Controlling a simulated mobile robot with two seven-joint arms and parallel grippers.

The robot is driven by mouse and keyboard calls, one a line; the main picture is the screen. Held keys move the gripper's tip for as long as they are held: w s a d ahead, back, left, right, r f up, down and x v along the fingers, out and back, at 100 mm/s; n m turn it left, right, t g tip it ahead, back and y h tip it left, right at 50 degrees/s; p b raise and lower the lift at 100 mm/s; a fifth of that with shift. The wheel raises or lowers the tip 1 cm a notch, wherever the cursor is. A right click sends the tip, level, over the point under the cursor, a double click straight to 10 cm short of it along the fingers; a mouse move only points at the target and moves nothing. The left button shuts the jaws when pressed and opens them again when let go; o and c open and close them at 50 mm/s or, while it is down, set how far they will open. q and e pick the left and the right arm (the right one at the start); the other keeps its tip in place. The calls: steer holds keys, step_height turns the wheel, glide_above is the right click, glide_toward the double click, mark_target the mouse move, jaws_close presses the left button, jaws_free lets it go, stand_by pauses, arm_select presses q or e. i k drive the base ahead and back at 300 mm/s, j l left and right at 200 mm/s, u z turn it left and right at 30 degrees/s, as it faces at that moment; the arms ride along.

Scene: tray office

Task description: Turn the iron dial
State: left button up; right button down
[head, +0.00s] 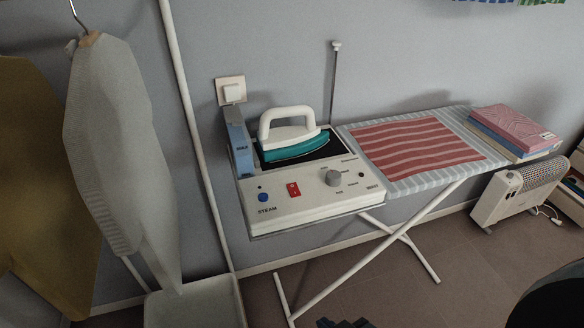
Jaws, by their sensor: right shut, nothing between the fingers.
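The iron dial is a grey round knob (333,178) on the sloping front panel of the white iron station (315,204). Small printed labels surround it, too small to read for certain. A teal and white iron (292,143) rests on the dark plate on top of the station. My right gripper (343,322) shows only as dark tips at the bottom edge, shut and empty. It is well below and apart from the dial. My left gripper is out of view.
The panel also has a red switch (293,190) and a blue button (263,197). A striped red cloth (418,146) lies on the ironing board (398,187), with folded cloths (512,130) at its right end. A white heater (517,190) stands right. Hanging garments (118,150) fill the left.

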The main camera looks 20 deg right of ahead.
mark_target(333, 178)
steer(key=l+z, duration=0.15)
steer(key=z, duration=0.25)
steer(key=l+z, duration=0.15)
steer(key=z, duration=0.3)
